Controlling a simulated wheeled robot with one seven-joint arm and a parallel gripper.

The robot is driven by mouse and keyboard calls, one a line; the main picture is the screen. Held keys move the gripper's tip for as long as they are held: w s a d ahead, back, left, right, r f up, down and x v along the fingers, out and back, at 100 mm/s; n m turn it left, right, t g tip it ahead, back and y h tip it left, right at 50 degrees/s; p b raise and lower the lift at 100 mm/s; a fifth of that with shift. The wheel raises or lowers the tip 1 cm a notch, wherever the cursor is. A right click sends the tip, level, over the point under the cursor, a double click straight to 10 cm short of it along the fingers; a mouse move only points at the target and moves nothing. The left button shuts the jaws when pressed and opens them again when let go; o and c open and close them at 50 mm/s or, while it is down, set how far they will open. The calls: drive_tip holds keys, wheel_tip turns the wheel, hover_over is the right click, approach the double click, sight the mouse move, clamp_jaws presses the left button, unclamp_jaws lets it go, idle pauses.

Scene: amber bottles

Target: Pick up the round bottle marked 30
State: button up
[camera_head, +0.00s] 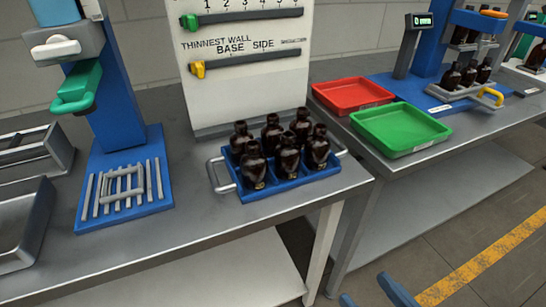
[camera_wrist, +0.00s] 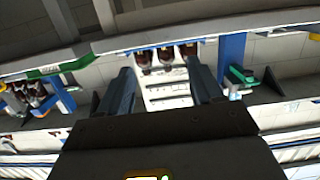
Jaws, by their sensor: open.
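Several dark amber round bottles (camera_head: 288,155) stand upright in two rows in a blue tray (camera_head: 285,186) with grey handles, near the bench's front right corner. Small yellowish marks show low on the front bottles, but no number is readable, so I cannot tell which is marked 30. In the wrist view, which looks upside down, bottles (camera_wrist: 165,56) show beyond the fingers. My gripper (camera_wrist: 162,88) is open, with nothing between its fingers. Its blue fingertips also show at the bottom edge of the head view (camera_head: 376,292), in front of the bench and apart from the bottles.
A white gauge panel (camera_head: 250,60) stands behind the tray. A blue stand (camera_head: 120,150) with a green clamp is to its left. Red (camera_head: 352,93) and green (camera_head: 400,130) trays lie on the right bench. The floor before the benches is open.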

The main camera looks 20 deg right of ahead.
drive_tip(key=t, duration=0.2)
approach(294, 161)
drive_tip(key=w, duration=0.4)
drive_tip(key=w+p, duration=0.1)
drive_tip(key=w, duration=0.2)
drive_tip(key=w+p, duration=0.1)
drive_tip(key=w, duration=0.3)
drive_tip(key=shift+a+r, duration=0.1)
drive_tip(key=shift+r, duration=0.05)
drive_tip(key=c, duration=0.7)
